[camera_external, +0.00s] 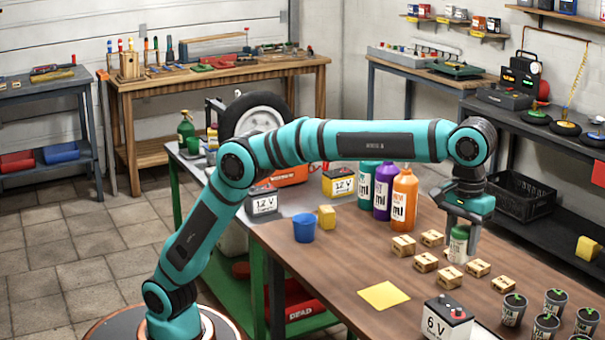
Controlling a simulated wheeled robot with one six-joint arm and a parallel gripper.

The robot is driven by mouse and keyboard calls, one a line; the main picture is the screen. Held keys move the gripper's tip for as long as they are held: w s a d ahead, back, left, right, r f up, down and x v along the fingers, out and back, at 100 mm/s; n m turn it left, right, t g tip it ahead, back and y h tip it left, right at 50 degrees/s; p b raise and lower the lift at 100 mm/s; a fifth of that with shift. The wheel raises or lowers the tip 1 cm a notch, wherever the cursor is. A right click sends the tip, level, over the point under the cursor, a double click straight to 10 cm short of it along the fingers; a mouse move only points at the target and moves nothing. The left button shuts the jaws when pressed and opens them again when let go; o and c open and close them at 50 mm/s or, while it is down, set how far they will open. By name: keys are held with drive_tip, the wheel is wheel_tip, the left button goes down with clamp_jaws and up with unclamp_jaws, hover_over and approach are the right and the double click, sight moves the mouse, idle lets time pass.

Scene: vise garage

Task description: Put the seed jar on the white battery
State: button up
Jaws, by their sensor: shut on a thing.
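The seed jar (458,247) is a small pale jar with a green band, upright between the fingers of my gripper (461,228). My gripper points down and is shut on the jar. The fingers hide part of it. I cannot tell whether its base touches the brown table. The white battery (446,322), marked 6 V with a dark top and a red terminal, stands at the table's front edge, nearer the camera than the jar and slightly left of it.
Several small wooden crates (425,262) surround the jar. Several dark seedling cups (513,309) stand right of the battery. A yellow sheet (384,295) lies to its left. Tall bottles (404,197), a blue cup (304,228) and a yellow block (327,217) stand farther back.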

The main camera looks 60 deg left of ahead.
drive_tip(key=shift+s+f, duration=0.25)
drive_tip(key=shift+f, duration=4.6)
drive_tip(key=shift+f, duration=0.6)
drive_tip(key=o, duration=1)
wheel_tip(320, 180, up, 13)
drive_tip(key=shift+r, duration=0.1)
